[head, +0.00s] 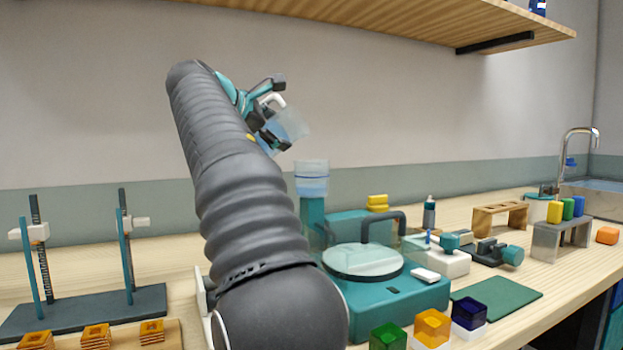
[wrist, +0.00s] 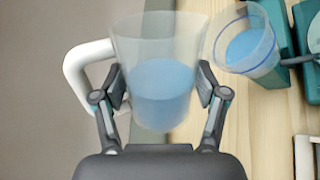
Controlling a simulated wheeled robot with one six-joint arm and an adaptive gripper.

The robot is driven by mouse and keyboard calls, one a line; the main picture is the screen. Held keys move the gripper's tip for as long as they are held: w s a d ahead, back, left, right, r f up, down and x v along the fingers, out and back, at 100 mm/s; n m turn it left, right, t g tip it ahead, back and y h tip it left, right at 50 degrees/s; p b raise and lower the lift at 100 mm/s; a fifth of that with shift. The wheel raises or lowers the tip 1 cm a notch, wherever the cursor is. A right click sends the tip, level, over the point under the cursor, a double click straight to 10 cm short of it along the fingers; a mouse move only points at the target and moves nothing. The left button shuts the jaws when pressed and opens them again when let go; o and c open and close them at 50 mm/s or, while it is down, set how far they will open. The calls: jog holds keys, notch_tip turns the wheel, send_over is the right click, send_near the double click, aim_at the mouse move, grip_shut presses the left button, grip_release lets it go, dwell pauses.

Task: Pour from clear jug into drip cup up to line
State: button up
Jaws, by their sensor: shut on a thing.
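The clear jug (head: 290,124) has a white handle and holds blue liquid; it also fills the middle of the wrist view (wrist: 158,92). My gripper (wrist: 160,88) is shut on the jug's sides and holds it in the air, tilted in the head view. The drip cup (head: 312,180) is a clear cup on top of the teal column, below and slightly right of the jug. In the wrist view the cup (wrist: 245,42) is at upper right, with pale blue liquid inside and a blue line around it. I see no stream between them.
A teal machine (head: 390,298) with a round pale lid and dark handle stands below the cup. Coloured blocks (head: 432,325) and a green mat (head: 497,300) lie at front right. A wooden shelf (head: 400,22) hangs above.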

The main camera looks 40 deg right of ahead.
jog(key=shift+s+d+r+m+t+y, duration=0.15)
jog(key=shift+r+m+t+y, duration=0.15)
jog(key=shift+r+m, duration=0.2)
jog(key=shift+s+r+m+t+y, duration=0.1)
jog(key=shift+r+m+t+y, duration=0.1)
jog(key=shift+r+m+t, duration=0.25)
dwell(4.2)
jog(key=shift+w+d+f+n+g+h, duration=0.2)
jog(key=shift+w+n+g+h, duration=0.2)
jog(key=shift+n+g, duration=0.2)
jog(key=shift+d+f+n+g+h, duration=0.15)
jog(key=shift+n+g+h, duration=0.3)
jog(key=shift+n, duration=0.7)
jog(key=n, duration=0.1)
jog(key=n+h, duration=0.1)
jog(key=shift+s+f+n+g+h, duration=0.1)
jog(key=shift+s+n+g+h, duration=0.15)
jog(key=shift+n+g, duration=0.15)
jog(key=shift+s+d+n+h, duration=0.2)
jog(key=shift+n+h, duration=0.3)
jog(key=shift+n, duration=0.6)
jog(key=s+a+r, duration=0.2)
jog(key=s+r, duration=0.1)
jog(key=s, duration=0.6)
jog(key=shift+s+a, duration=0.2)
jog(key=shift+s, duration=0.15)
